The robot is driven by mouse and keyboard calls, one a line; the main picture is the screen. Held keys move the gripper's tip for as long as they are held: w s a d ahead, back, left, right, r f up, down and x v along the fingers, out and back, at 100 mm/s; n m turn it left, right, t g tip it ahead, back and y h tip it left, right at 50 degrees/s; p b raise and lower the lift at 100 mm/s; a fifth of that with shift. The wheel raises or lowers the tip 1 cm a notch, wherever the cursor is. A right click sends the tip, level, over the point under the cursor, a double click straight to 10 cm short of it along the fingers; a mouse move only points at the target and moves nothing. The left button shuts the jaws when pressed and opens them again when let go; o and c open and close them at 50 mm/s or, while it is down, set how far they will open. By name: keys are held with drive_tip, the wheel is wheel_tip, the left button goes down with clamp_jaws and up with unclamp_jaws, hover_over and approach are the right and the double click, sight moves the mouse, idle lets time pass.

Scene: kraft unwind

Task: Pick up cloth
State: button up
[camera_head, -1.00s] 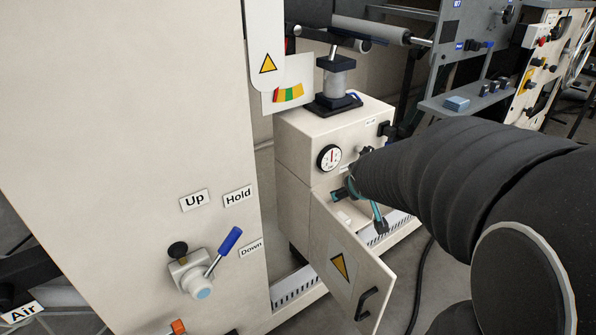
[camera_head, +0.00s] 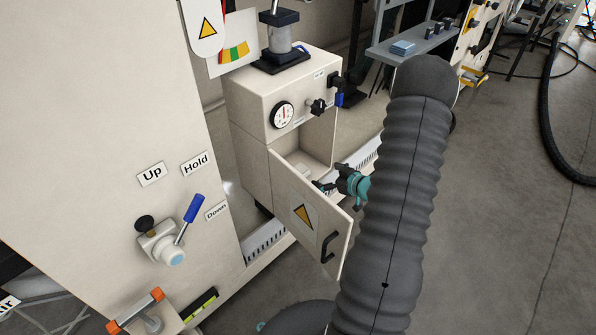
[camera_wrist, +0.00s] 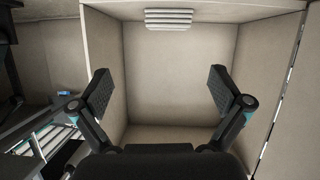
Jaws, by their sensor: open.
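A light-blue, flat folded pad (camera_head: 402,47) that looks like a cloth lies on a grey shelf, well beyond my gripper. A white, layered bundle (camera_wrist: 168,18) sits at the far end of the open cabinet compartment in the wrist view; I cannot tell whether it is a folded cloth. My gripper (camera_head: 326,184) is at the opening of this compartment, above the swung-out door. In the wrist view my gripper (camera_wrist: 160,88) has its two fingers wide apart with nothing between them. The white bundle lies ahead of the fingers, apart from them.
The cream cabinet (camera_head: 250,120) has a gauge and knobs above the opening. Its open door (camera_head: 312,215), with a black handle, stands close to my gripper. A tall cream panel (camera_head: 120,100) with a blue-handled lever is at left.

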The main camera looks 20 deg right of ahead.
drive_tip(key=shift+y, duration=0.4)
drive_tip(key=x, duration=0.9)
drive_tip(key=f+x, duration=0.1)
drive_tip(key=x, duration=0.3)
drive_tip(key=shift+a+b, duration=0.3)
drive_tip(key=shift+a, duration=0.05)
drive_tip(key=shift+s, duration=0.1)
drive_tip(key=c, duration=1.1)
